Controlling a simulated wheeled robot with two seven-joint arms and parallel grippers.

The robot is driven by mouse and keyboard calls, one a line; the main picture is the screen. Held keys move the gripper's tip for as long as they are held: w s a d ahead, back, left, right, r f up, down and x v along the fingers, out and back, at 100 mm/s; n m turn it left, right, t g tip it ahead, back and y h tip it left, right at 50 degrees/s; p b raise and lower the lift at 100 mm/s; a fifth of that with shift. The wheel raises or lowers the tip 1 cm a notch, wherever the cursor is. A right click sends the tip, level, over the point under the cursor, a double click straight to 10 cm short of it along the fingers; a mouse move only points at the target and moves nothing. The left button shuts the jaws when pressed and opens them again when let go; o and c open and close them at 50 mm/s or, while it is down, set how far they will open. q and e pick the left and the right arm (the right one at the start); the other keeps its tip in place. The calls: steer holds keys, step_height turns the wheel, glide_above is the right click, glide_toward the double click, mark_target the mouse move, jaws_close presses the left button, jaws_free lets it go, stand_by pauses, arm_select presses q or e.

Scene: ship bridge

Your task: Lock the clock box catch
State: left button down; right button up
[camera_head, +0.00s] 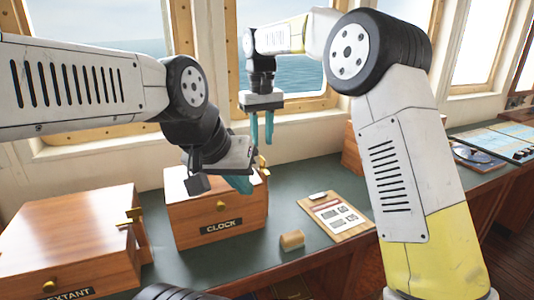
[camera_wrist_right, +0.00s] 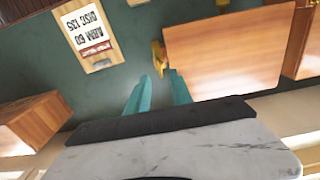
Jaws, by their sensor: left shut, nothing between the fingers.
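The wooden clock box (camera_head: 190,224) with its CLOCK label stands on the green counter in the head view, its lid apparently down. Its brass catch (camera_head: 263,166) is on the right side, partly hidden by my left gripper. The right wrist view shows the brass catch (camera_wrist_right: 158,55) at the left edge of the box top (camera_wrist_right: 225,50). My left gripper (camera_head: 240,184) is shut and empty, just over the lid; contact is unclear. My right gripper (camera_head: 262,140) is open and empty, its fingers pointing down above and beside the catch; its fingertips (camera_wrist_right: 158,76) show apart in the wrist view.
The sextant box (camera_head: 70,235) with a brass catch stands at the left. A clipboard (camera_head: 336,216) and a small wooden block (camera_head: 291,240) lie to the right of the clock box. Another wooden box (camera_head: 352,150) stands behind my right arm. Windows line the back wall.

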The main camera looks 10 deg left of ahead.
mark_target(262, 158)
step_height(262, 158, down, 6)
steer(key=shift+r, duration=0.1)
jaws_close()
